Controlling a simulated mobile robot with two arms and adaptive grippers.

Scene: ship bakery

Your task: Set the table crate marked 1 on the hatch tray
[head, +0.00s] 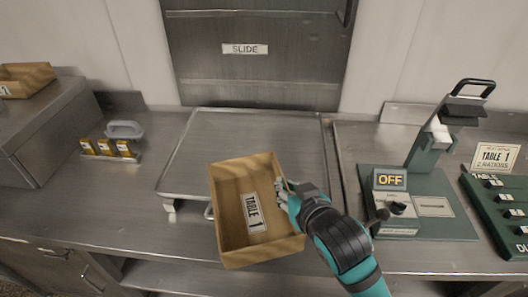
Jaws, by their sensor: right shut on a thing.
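The wooden crate (229,257) has a "TABLE 1" label on its inside floor and looks empty. It is tilted in the air over the front edge of the hatch tray (190,152). The tray is a flat metal plate in front of the hatch marked "SLIDE", and its visible part is bare. My right gripper (285,196) is shut on the crate's right wall. The crate hides the tray's front middle, so I cannot tell how high it is above the tray. My left gripper is not in view.
Another wooden crate (27,78) sits on a raised metal box.

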